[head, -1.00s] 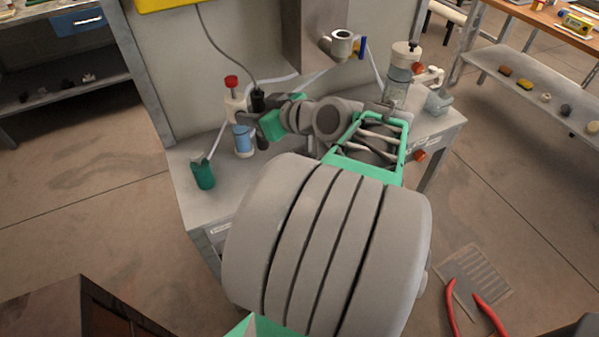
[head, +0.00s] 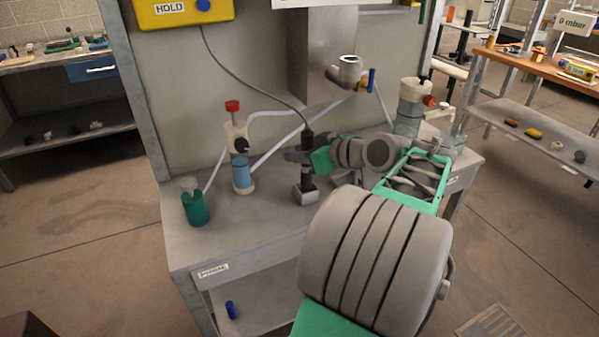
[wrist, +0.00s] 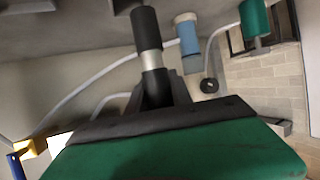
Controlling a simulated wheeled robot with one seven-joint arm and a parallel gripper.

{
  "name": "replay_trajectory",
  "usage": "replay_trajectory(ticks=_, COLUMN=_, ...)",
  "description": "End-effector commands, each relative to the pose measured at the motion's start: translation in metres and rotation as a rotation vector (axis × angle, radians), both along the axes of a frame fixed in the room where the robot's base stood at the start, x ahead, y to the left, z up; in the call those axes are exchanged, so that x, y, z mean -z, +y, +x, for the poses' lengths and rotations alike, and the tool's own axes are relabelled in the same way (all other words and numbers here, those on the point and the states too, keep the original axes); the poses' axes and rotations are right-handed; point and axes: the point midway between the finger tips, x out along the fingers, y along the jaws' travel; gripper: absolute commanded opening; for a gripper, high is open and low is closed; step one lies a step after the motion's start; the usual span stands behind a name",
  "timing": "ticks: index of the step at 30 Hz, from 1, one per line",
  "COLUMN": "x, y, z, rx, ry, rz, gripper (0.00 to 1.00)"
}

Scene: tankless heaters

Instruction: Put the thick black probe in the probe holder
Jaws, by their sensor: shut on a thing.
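The thick black probe (head: 308,142) stands about upright, with a grey cable at its top. My gripper (head: 300,155) is shut on it. In the wrist view the probe (wrist: 147,30) shows black with a silver band, between my fingers (wrist: 160,100). A small grey block, which looks like the probe holder (head: 305,196), stands on the bench right under the probe. The probe's lower black end meets the top of this block in the head view. I cannot tell whether the tip is inside it or just above. In the wrist view the tip runs toward the top edge.
A blue bottle with a red cap (head: 240,165) and a green bottle (head: 194,206) stand left on the bench (head: 255,225). White tubes run behind. The yellow HOLD box (head: 180,12) hangs on the back panel. A clear vessel (head: 409,110) stands at right.

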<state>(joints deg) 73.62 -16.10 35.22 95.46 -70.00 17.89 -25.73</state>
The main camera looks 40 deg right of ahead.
Motion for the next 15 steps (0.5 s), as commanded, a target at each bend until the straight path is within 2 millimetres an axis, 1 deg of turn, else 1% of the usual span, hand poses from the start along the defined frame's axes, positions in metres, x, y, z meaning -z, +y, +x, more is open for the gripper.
replay_trajectory(ticks=1, x=0.007, y=-0.003, z=0.005, rx=-0.001, ry=0.000, rz=0.002, gripper=0.00)
replay_trajectory(ticks=5, x=0.017, y=-0.008, z=0.011, rx=-0.001, ry=0.000, rz=0.000, gripper=0.00)
replay_trajectory(ticks=7, x=0.027, y=-0.012, z=0.017, rx=0.000, ry=0.000, rz=0.001, gripper=0.00)
replay_trajectory(ticks=9, x=0.043, y=-0.011, z=0.015, rx=0.001, ry=0.001, rz=0.002, gripper=0.00)
replay_trajectory(ticks=11, x=0.051, y=-0.011, z=0.015, rx=0.000, ry=0.001, rz=0.001, gripper=0.00)
replay_trajectory(ticks=12, x=0.053, y=-0.011, z=0.015, rx=0.000, ry=0.000, rz=-0.001, gripper=0.00)
replay_trajectory(ticks=15, x=0.052, y=-0.011, z=0.015, rx=0.001, ry=0.000, rz=-0.003, gripper=0.00)
